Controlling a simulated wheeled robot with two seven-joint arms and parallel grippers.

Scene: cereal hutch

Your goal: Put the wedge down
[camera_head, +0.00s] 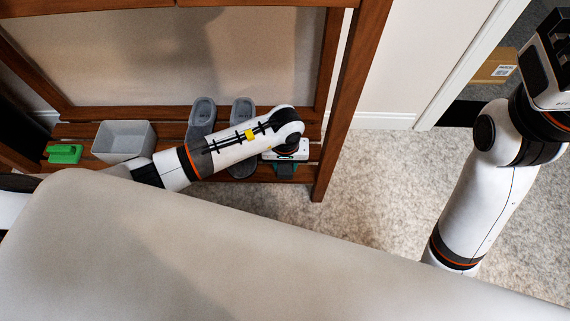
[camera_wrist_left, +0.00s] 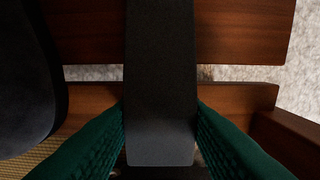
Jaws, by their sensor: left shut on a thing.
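The wedge (camera_wrist_left: 160,75) is a long dark grey piece, upright in the middle of the left wrist view. My left gripper (camera_wrist_left: 160,120) is shut on it, with a green finger pressed against each side of its lower part. In the head view my left gripper (camera_head: 286,168) is over the right end of the low slatted wooden shelf, and the wedge is mostly hidden there. Whether the wedge touches the slats cannot be told. My right gripper (camera_head: 553,35) is at the top right, partly cut off, well away from the shelf.
Two grey sandals (camera_head: 202,118) stand on the wooden shelf (camera_head: 170,172), left of my left gripper and partly behind my arm. A grey bin (camera_head: 122,140) and a green object (camera_head: 64,154) are farther left. A wooden post (camera_head: 345,100) rises at the right. A cardboard box (camera_head: 494,68) lies beyond the doorway.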

